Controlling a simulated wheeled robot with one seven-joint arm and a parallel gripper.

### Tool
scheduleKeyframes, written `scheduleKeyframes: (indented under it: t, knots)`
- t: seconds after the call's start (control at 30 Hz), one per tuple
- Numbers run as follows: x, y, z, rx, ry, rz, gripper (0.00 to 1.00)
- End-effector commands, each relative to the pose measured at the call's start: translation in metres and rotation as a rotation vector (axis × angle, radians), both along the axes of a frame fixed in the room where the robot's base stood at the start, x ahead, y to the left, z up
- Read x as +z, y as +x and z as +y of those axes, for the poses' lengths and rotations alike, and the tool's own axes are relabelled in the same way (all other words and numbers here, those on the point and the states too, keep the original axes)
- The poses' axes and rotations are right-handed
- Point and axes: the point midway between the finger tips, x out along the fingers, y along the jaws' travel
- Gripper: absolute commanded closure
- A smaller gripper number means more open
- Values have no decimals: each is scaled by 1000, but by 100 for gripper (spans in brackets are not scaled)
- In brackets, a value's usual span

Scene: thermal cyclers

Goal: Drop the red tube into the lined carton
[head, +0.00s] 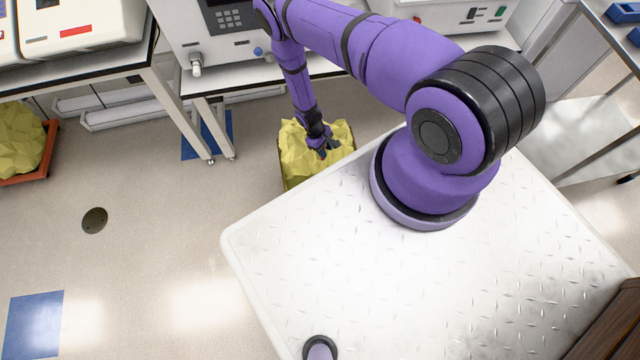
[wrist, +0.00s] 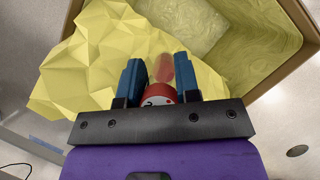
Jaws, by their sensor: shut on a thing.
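The red tube (wrist: 159,94) is between the two blue fingers of my gripper (wrist: 160,77) in the wrist view. My gripper is shut on it. The tube's far end looks translucent and points toward the yellow lining. The lined carton (wrist: 289,70) has brown walls and a crumpled yellow liner, and its opening lies ahead of the fingers. In the head view the carton (head: 286,172) stands on the floor past the edge of my base, with my gripper (head: 328,148) over it. The tube cannot be made out in the head view.
Another yellow-lined, red-brown container (head: 47,150) sits on the floor at the far left. Benches with lab machines (head: 205,30) stand behind the carton. A metal cart (head: 590,130) stands at the right. The floor left of the carton is clear.

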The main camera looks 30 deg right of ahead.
Motion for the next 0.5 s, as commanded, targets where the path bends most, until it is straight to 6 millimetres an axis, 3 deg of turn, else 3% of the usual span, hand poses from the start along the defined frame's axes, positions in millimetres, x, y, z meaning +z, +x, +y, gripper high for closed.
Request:
scheduleKeyframes:
  t: [0.37, 0.4, 0.5]
  knots:
    - [-4, 0, 0, 0, 0, 0, 92]
    - [-4, 0, 0, 0, 0, 0, 61]
    - [-4, 0, 0, 0, 0, 0, 40]
